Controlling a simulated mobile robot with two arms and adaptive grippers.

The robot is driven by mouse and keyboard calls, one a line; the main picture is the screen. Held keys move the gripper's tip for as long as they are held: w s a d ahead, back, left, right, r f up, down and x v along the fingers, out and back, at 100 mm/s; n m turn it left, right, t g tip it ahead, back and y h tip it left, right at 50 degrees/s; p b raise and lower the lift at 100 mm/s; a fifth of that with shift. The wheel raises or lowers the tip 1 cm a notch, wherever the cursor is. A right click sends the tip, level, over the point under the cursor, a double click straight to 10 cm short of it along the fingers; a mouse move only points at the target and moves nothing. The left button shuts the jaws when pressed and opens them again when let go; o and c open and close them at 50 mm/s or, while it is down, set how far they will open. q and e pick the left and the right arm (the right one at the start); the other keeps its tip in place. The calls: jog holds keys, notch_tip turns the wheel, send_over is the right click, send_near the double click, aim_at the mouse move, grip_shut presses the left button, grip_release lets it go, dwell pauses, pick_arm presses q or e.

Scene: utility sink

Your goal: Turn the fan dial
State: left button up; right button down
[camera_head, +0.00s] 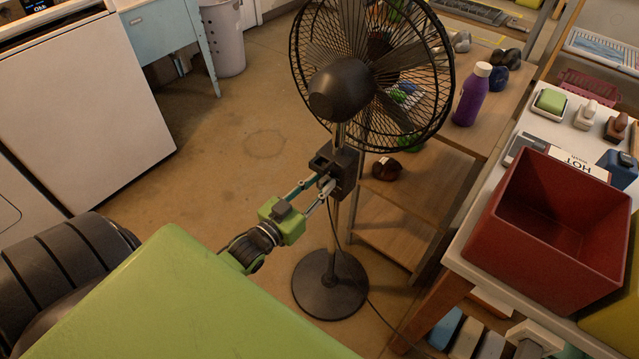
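A black standing fan (340,88) is in the middle of the head view, on a thin pole with a round base (330,285). Its dark control box (345,172) is on the pole below the fan head. My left gripper (323,187) reaches up from the lower left, with its fingertips at the front of the control box. The fan dial is hidden or too small to make out at the fingertips. The two fingers look apart, but I cannot tell whether they grip the dial. My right gripper is not in view.
Wooden shelves (405,225) with a purple bottle (472,95) stand right behind the fan. A red bin (545,225) sits on a white-topped table at right. A white appliance (80,110) is at left. Open floor lies left of the fan, and a cord trails from its base.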

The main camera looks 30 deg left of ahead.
pick_arm(q)
jog(key=shift+d+m+p, duration=0.1)
jog(key=shift+m+p, duration=0.35)
jog(key=shift+m, duration=0.45)
jog(key=m, duration=0.2)
jog(key=shift+d+m+p, duration=0.15)
jog(key=shift+m+p, duration=0.15)
jog(key=shift+p, duration=0.1)
jog(key=m, duration=0.3)
jog(key=shift+d+f, duration=0.15)
jog(key=shift+d+f+m, duration=0.1)
jog(key=shift+m, duration=1.1)
jog(key=o, duration=0.7)
